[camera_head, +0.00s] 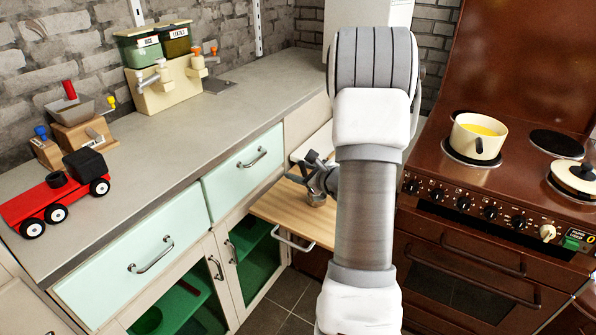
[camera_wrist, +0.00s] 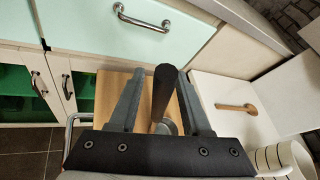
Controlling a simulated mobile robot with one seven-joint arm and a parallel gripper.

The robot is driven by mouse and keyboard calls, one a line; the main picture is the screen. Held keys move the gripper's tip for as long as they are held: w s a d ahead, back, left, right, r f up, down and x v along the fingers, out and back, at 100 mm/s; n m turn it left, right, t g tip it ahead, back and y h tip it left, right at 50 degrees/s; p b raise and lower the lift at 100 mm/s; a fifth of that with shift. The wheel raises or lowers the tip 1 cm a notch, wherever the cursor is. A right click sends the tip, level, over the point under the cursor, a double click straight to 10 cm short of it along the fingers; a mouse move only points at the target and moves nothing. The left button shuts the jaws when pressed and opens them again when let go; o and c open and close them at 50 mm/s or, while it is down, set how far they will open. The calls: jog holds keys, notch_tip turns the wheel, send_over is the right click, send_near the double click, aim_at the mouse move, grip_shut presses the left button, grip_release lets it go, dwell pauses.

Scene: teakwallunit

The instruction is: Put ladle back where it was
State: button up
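The ladle (camera_wrist: 165,88) shows in the wrist view as a dark handle with a grey, metal-looking part (camera_wrist: 168,127) at its lower end. The handle lies between the two grey fingers of my gripper (camera_wrist: 161,74). The fingers are apart, with a gap beside the handle and no clear grip on it. In the head view my gripper (camera_head: 315,183) is over a pulled-out wooden board (camera_head: 275,207).
The brown stove (camera_head: 480,215) with a pot (camera_head: 477,138) stands right.

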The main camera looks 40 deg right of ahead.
dwell(0.3)
jog(key=p+v, duration=0.1)
jog(key=v, duration=1.1)
jog(key=shift+r+p, duration=0.15)
jog(key=shift+p, duration=0.15)
jog(key=shift+a+r, duration=0.1)
